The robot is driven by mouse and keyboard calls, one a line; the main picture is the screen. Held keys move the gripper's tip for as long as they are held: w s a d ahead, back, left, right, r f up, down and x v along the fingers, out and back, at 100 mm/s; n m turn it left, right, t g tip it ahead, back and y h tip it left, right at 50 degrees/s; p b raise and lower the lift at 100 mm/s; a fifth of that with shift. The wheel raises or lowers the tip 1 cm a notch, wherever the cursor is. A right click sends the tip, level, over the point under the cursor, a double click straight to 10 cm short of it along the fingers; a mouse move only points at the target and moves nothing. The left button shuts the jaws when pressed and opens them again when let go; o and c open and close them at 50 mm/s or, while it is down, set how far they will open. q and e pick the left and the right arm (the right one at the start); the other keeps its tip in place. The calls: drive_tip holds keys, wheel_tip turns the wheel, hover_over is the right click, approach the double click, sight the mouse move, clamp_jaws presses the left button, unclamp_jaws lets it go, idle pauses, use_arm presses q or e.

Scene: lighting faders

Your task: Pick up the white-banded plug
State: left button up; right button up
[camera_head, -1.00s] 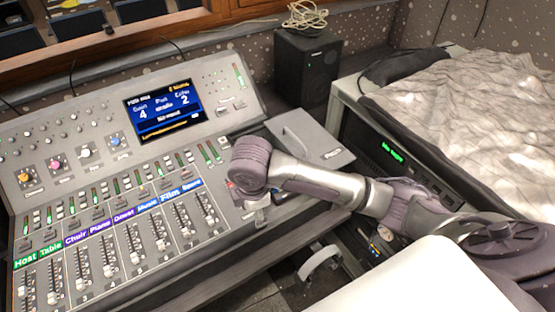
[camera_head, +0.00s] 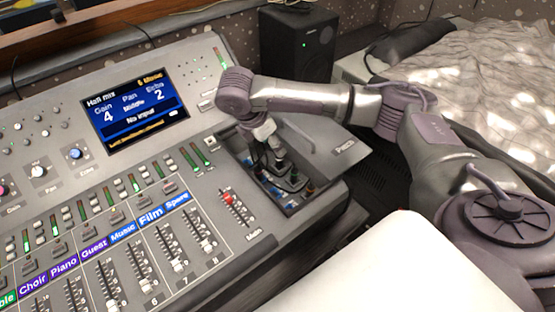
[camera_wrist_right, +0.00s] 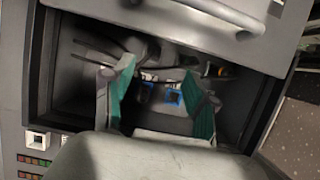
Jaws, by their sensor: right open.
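My right gripper (camera_head: 280,172) points down into an open compartment (camera_head: 232,150) at the console's right end. In the right wrist view the gripper (camera_wrist_right: 158,72) has its two green-padded fingers spread apart, with nothing clearly held. Small dark plugs with blue parts (camera_wrist_right: 173,98) show between and beyond the fingers. A pale band shows near them, but I cannot tell which plug bears it. An orange-marked plug (camera_wrist_right: 208,70) is beyond the right finger. In the head view more small plugs (camera_head: 310,188) show right of the gripper. My left gripper is out of view.
A grey lid with a handle (camera_head: 335,143) lies at the compartment's right. Dark cables (camera_wrist_right: 100,50) run inside the compartment. The mixing console (camera_head: 215,250) with its faders and screen (camera_head: 135,115) is to the left. A black speaker (camera_head: 297,45) stands behind.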

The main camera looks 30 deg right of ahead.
sight(277, 157)
drive_tip(key=x, duration=0.4)
drive_tip(key=shift+w+f, duration=0.15)
drive_tip(key=shift+f, duration=0.1)
drive_tip(key=shift+d+f, duration=0.15)
drive_tip(key=shift+f, duration=0.1)
drive_tip(key=shift+w+d+f, duration=0.15)
drive_tip(key=shift+f, duration=0.55)
drive_tip(key=x, duration=0.3)
drive_tip(key=shift+w+f, duration=0.2)
drive_tip(key=shift+f, duration=0.25)
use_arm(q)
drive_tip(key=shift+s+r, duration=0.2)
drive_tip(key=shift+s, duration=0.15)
use_arm(e)
clamp_jaws()
